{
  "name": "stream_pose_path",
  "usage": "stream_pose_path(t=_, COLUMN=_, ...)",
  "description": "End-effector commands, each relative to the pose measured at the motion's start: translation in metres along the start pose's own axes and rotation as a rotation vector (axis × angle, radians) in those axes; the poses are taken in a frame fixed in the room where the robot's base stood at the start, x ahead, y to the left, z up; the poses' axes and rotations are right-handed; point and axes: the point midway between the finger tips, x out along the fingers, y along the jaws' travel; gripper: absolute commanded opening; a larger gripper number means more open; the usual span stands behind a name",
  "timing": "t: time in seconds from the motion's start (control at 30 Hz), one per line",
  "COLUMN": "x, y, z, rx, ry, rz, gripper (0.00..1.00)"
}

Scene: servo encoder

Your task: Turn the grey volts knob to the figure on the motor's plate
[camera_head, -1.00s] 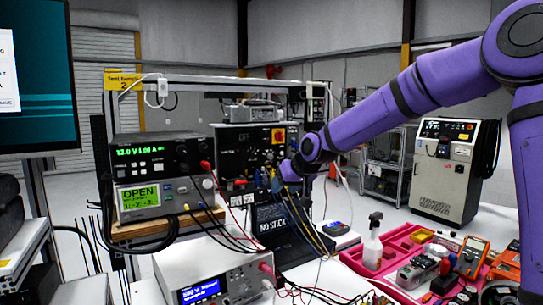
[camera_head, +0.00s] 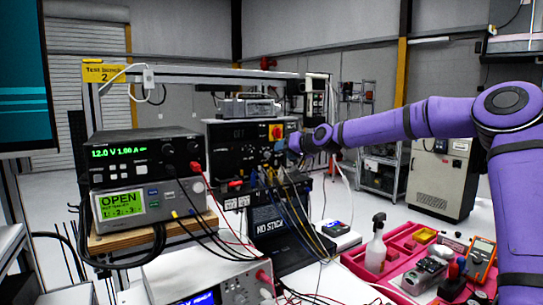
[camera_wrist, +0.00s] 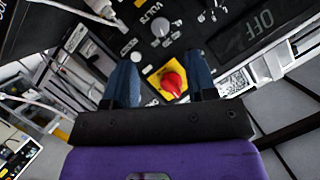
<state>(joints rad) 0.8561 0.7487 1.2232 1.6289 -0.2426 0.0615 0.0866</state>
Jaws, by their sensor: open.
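The grey volts knob (camera_wrist: 160,27) is on a dark panel at the top of the wrist view, beside the word VOLTS. My gripper (camera_wrist: 160,60) is open, its two blue fingers apart and nothing between them. The knob lies beyond the fingertips, not touched as far as I can see. In the head view my gripper (camera_head: 292,144) is at the right side of the black panel unit (camera_head: 226,150), and the knob cannot be made out there. I cannot identify the motor's plate or read a figure on it.
A red knob on a yellow plate (camera_wrist: 172,82) sits between my fingers' lines in the wrist view. Cables (camera_head: 282,200) hang below the panel. A power supply (camera_head: 145,155) reading 12.0 V stands left. A spray bottle (camera_head: 376,245) and pink tray (camera_head: 402,238) are right.

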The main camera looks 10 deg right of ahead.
Motion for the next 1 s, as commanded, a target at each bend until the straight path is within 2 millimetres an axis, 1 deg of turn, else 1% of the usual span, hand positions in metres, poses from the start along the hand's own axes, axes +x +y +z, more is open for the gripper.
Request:
stream_pose_path(t=0.03, x=0.009, y=-0.001, z=0.001, rx=0.0, ry=-0.001, rz=-0.002, gripper=0.52)
stream_pose_path(t=0.3, x=0.047, y=-0.001, z=0.001, rx=0.001, ry=-0.002, rz=-0.001, gripper=0.52)
stream_pose_path(t=0.5, x=0.067, y=-0.001, z=0.001, rx=-0.001, ry=-0.002, rz=-0.001, gripper=0.52)
stream_pose_path(t=0.7, x=0.074, y=0.0, z=0.001, rx=-0.001, ry=-0.002, rz=0.001, gripper=0.52)
stream_pose_path(t=0.93, x=0.074, y=0.0, z=0.001, rx=-0.001, ry=-0.002, rz=0.001, gripper=0.52)
stream_pose_path(t=0.97, x=0.074, y=0.0, z=0.001, rx=-0.001, ry=-0.002, rz=0.001, gripper=0.49)
stream_pose_path(t=1.0, x=0.074, y=0.0, z=0.001, rx=-0.001, ry=-0.002, rz=0.001, gripper=0.4)
